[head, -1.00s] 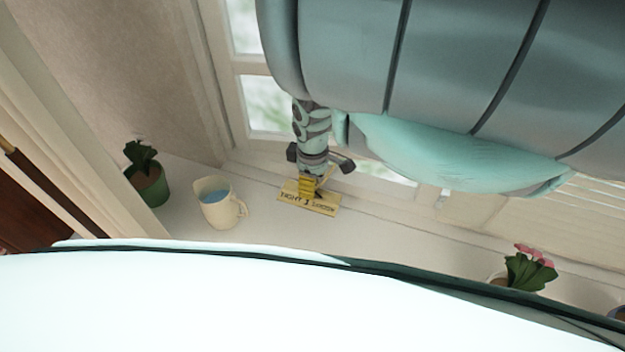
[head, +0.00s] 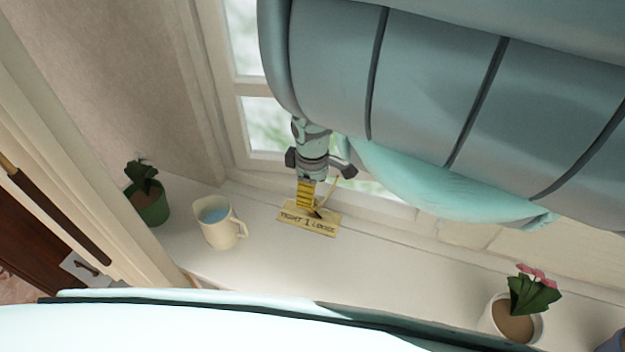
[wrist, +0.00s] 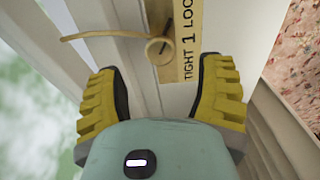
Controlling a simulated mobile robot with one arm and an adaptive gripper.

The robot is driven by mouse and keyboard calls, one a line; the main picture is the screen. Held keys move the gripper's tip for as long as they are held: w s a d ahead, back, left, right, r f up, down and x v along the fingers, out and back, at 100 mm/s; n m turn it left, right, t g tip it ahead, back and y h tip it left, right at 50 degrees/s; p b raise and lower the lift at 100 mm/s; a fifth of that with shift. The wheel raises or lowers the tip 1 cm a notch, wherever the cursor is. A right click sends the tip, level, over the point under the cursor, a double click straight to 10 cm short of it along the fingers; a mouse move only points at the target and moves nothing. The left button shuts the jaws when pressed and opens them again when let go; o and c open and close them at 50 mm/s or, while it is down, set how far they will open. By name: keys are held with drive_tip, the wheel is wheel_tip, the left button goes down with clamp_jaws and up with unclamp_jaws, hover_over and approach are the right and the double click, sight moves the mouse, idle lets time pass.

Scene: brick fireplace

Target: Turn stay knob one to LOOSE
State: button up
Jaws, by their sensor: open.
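The tan plate lettered TIGHT 1 LOOSE (head: 300,224) lies on the white window sill; in the wrist view its lettering (wrist: 189,40) runs up the picture, partly cut off at the top. Beside the lettering is a small round tan stay knob one (wrist: 159,50) with a thin tan curved piece reaching left from it. My gripper (wrist: 160,88) is open, with a yellow ribbed finger on each side and nothing between them. The knob sits just beyond the fingertips, apart from them. In the head view my gripper (head: 307,196) points down at the plate and partly hides the knob.
A cream jug of blue liquid (head: 220,223) and a potted plant (head: 150,200) stand left of the plate. A pink-flowered pot (head: 515,318) stands far right. The window (head: 262,122) is behind. The sill between plate and flower pot is clear.

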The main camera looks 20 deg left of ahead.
wheel_tip(320, 180, up, 2)
drive_tip(key=shift+w+r, duration=0.15)
drive_tip(key=shift+r, duration=0.3)
idle(0.4)
